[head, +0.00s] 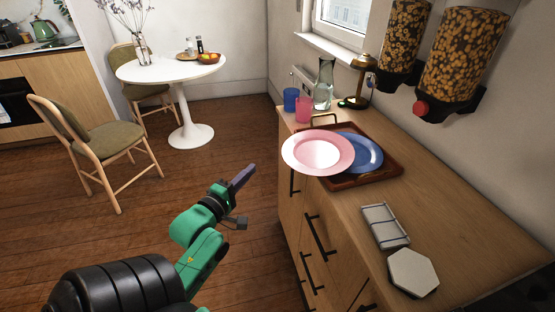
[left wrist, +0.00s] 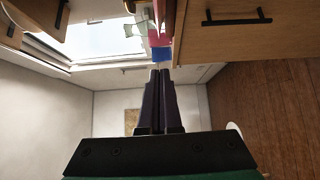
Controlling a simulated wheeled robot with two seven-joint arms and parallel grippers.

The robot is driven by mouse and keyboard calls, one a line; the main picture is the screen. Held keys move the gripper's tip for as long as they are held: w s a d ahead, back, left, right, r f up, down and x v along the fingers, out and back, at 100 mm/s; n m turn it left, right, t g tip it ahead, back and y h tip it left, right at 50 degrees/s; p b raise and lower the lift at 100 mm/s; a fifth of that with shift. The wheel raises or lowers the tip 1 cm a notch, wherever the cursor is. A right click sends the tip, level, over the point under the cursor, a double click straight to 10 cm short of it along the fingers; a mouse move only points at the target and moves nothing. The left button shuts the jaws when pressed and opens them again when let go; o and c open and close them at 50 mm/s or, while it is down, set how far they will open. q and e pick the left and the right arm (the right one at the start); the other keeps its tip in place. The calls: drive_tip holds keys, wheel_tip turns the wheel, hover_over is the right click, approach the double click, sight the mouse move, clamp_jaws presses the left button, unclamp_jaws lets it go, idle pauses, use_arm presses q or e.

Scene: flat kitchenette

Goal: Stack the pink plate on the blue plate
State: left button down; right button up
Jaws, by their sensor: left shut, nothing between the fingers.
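The pink plate (head: 318,153) lies over the left part of the tray and partly covers the blue plate (head: 366,153). It reaches past the tray's left side to the counter's front edge. The blue plate is on the tray, its left part hidden under the pink one. I cannot tell how fully the pink plate rests on it. My left gripper (head: 243,178) is shut and empty, left of the counter and apart from the plates. Its closed fingers also show in the left wrist view (left wrist: 159,78). My right gripper is not in view.
The brown tray (head: 391,168) stands on the wooden counter (head: 460,225). Blue (head: 291,100) and pink (head: 304,111) cups, a glass vase (head: 324,85) and a lamp (head: 361,80) stand behind it. A notebook-like item (head: 384,226) and white octagonal piece (head: 412,272) lie nearer. Dispensers (head: 458,60) hang above.

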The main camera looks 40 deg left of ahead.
sight(299, 157)
use_arm(q)
drive_tip(key=w+d, duration=0.1)
drive_tip(key=w, duration=0.8)
drive_tip(key=shift+w+d+p, duration=0.25)
drive_tip(key=shift+w+p, duration=0.05)
drive_tip(key=shift+p, duration=0.1)
drive_tip(key=w+d, duration=0.1)
drive_tip(key=w, duration=0.1)
drive_tip(key=w+d+p, duration=0.1)
drive_tip(key=w+d, duration=0.1)
drive_tip(key=w+d+p, duration=0.1)
drive_tip(key=w, duration=0.1)
drive_tip(key=shift+w+d, duration=0.15)
drive_tip(key=shift+d, duration=0.05)
drive_tip(key=shift+a, duration=0.1)
